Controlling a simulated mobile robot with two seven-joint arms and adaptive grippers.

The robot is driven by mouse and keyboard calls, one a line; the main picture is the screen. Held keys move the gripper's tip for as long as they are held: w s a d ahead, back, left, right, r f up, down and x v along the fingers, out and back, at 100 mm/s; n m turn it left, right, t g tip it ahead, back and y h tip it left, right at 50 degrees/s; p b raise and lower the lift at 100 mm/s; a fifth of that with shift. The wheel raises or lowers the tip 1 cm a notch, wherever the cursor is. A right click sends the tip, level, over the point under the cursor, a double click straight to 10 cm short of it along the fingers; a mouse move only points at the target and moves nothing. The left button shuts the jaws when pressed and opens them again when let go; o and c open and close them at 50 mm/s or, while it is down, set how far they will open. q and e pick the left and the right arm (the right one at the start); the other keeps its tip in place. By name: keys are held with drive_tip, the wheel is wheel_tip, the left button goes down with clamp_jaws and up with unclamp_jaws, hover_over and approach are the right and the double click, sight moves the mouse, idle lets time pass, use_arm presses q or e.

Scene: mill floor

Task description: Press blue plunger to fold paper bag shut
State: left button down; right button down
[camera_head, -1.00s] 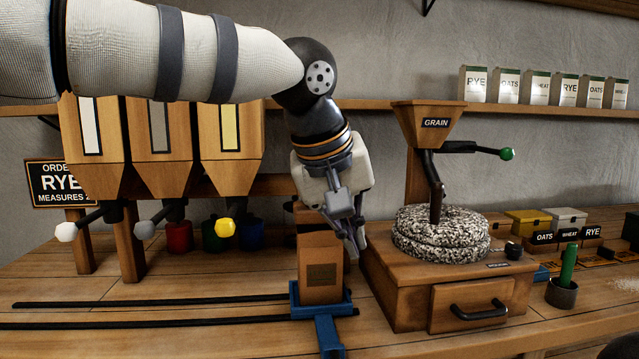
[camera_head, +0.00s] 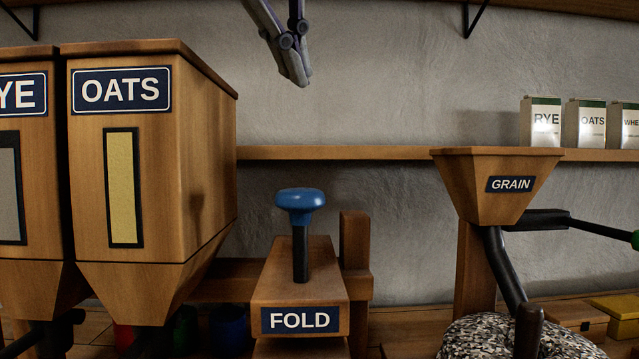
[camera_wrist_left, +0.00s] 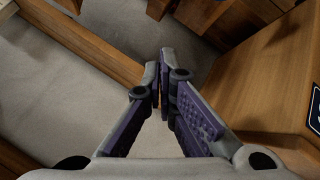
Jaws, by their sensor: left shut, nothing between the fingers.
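The blue plunger (camera_head: 300,200) stands up on a black stem from the wooden block labelled FOLD (camera_head: 299,290) in the head view. Its knob is raised well above the block. My left gripper (camera_head: 304,84) hangs in from the top edge, above the plunger and apart from it. Its fingers are shut and empty; they also show in the left wrist view (camera_wrist_left: 166,85), closed together. The paper bag is not visible in the current head view. My right gripper is not in view.
The OATS hopper (camera_head: 150,170) stands close on the left. The wooden GRAIN funnel (camera_head: 497,185) with its crank and millstone (camera_head: 510,340) is on the right. A shelf (camera_head: 340,153) runs along the wall behind the plunger. The space between gripper and knob is clear.

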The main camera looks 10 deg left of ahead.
sight(291, 193)
use_arm(q)
drive_tip(key=shift+s+f, duration=0.2)
drive_tip(key=shift+f, duration=2)
drive_tip(key=shift+s+f, duration=0.2)
drive_tip(key=shift+f, duration=1.95)
drive_tip(key=shift+f, duration=0.15)
drive_tip(key=shift+f, duration=0.3)
drive_tip(key=shift+f, duration=2.1)
drive_tip(key=shift+r, duration=2.55)
